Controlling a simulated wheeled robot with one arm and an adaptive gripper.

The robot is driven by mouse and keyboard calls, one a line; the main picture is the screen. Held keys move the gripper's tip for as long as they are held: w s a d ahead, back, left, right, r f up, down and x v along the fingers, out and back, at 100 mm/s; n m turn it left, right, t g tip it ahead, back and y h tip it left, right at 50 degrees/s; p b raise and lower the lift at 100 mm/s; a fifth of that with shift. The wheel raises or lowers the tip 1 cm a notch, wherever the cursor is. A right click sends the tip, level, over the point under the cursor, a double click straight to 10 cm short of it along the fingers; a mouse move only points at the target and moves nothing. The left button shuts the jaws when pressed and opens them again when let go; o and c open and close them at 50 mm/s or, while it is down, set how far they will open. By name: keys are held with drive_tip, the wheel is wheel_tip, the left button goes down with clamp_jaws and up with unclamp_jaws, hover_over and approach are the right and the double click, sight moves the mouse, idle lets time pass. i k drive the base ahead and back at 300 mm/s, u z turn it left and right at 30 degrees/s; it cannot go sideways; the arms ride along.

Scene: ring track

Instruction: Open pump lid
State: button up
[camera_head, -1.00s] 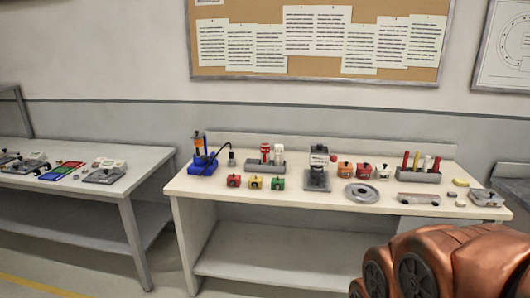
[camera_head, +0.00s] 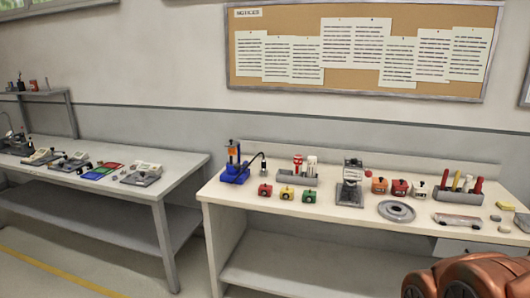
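A blue device (camera_head: 235,166) with an upright orange-and-blue column and a black hose stands at the left end of the right-hand workbench (camera_head: 225,195). It looks like the pump, but it is too small to make out a lid or whether one is open. My gripper is not in view. Only a copper-coloured part of my arm shows at the bottom right, in front of the bench and well away from the blue device.
A grey machine (camera_head: 350,185), a round grey disc (camera_head: 397,211) and a tool holder (camera_head: 457,195) stand further right. Another table (camera_head: 150,205) is at left, with a floor gap between.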

sight(232, 144)
drive_tip(key=u, duration=0.55)
drive_tip(key=i, duration=0.9)
drive_tip(key=u, duration=0.65)
drive_tip(key=i, duration=1.55)
drive_tip(key=z, duration=0.35)
